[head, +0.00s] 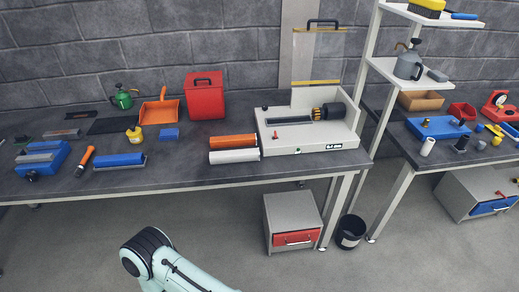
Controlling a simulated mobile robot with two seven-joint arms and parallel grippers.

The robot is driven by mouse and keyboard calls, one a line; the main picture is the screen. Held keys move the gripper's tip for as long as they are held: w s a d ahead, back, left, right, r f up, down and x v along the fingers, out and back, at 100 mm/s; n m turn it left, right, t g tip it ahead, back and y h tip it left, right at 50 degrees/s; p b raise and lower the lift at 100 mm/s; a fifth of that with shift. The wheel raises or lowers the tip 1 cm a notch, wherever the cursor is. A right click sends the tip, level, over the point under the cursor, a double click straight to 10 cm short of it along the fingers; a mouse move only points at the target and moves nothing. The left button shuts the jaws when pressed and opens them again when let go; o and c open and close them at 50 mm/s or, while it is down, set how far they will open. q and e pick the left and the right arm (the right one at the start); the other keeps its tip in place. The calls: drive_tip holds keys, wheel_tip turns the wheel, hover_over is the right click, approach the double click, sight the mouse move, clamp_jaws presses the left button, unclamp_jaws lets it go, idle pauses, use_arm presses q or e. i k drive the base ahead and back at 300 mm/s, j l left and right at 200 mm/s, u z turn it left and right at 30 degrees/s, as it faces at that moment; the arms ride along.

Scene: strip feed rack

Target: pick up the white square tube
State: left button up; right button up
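The white square tube (235,156) lies on the dark workbench near its front edge, left of the white machine. It lies lengthwise along the bench, in front of an orange tube (232,140). No gripper is near it. A pale arm link of mine shows at the bottom of the head view, below the bench. Neither of my grippers shows in the head view.
The white machine (312,146) with a raised clear guard (319,58) stands right of the tubes. A red case (205,97) stands behind them. A blue block (119,160) lies to the left. A grey drawer cabinet (292,216) stands below.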

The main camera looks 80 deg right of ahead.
sight(223, 157)
drive_tip(key=z, duration=2.7)
drive_tip(key=i+j+z, duration=0.1)
drive_tip(key=j, duration=0.25)
drive_tip(key=i+j+z, duration=0.1)
drive_tip(key=i+j, duration=0.15)
drive_tip(key=i+j+z, duration=0.15)
drive_tip(key=j, duration=0.35)
